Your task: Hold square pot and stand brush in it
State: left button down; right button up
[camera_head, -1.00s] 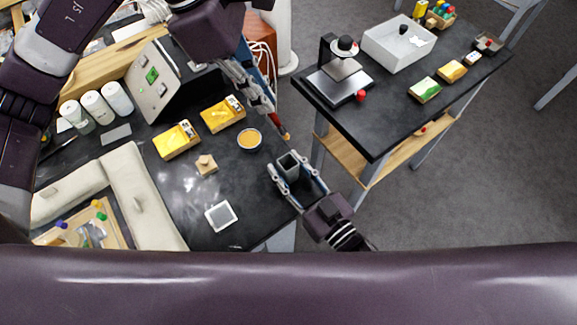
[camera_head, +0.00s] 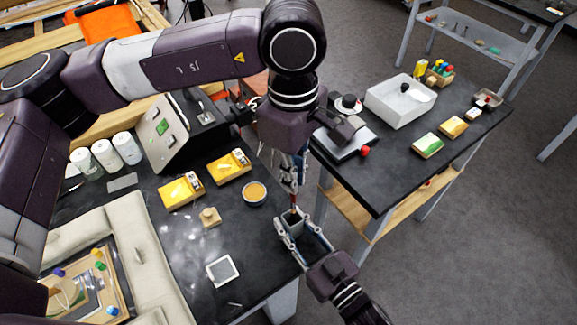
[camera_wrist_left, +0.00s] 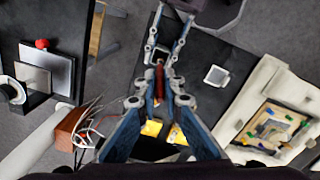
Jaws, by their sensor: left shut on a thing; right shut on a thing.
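The grey square pot (camera_head: 292,225) is at the right edge of the black table, between the fingers of my right gripper (camera_head: 291,229), which is shut on it. My left gripper (camera_head: 291,184) is above, shut on the brush (camera_head: 293,203), which points down at the pot's mouth. In the left wrist view, the brush (camera_wrist_left: 160,76) shows as a thin reddish stick between the left fingers (camera_wrist_left: 158,98). Its far end overlaps the pot (camera_wrist_left: 161,53). How deep the brush is in the pot, I cannot tell.
An orange-filled bowl (camera_head: 254,192), a small wooden block (camera_head: 210,217) and yellow boxes (camera_head: 181,190) stand left of the pot. A white-framed square (camera_head: 222,270) lies nearer. A second table (camera_head: 390,183) is right across a gap.

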aim_at(293, 201)
pick_arm(q)
jog(key=shift+f, duration=0.1)
jog(key=shift+f, duration=0.15)
jog(key=shift+f, duration=3.6)
jog(key=shift+f, duration=0.9)
jog(key=c, duration=2.4)
grip_release()
jog(key=o, duration=0.6)
